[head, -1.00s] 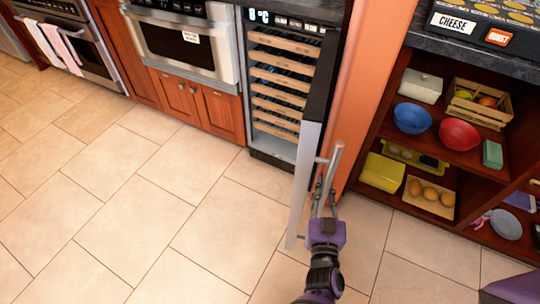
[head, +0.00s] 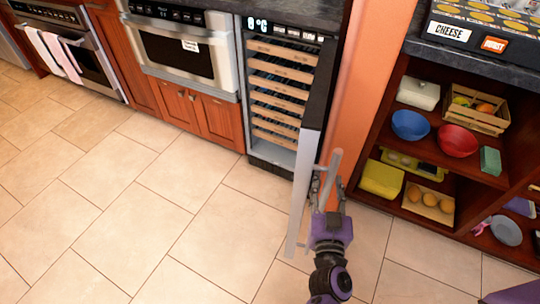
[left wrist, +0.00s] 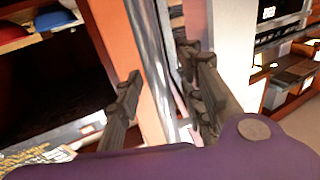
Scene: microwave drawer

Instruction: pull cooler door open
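The cooler (head: 284,85) stands at the back centre, with wooden-fronted racks inside. Its door (head: 306,165) is swung out into the room, seen nearly edge-on. The door's grey bar handle (head: 331,178) is on the side facing right. My left gripper (head: 328,187) is at the handle, with its fingers apart on either side of the bar. In the left wrist view the two dark fingers (left wrist: 163,95) are spread with a gap between them, and a shiny strip runs through that gap. Whether a finger touches the bar is unclear. My right gripper is not in view.
An orange wall panel (head: 362,90) and open shelves (head: 465,160) with bowls and boxes stand right of the door. An oven (head: 185,45) and wooden cabinet doors (head: 200,108) are to the left. The tiled floor (head: 130,210) in front is clear.

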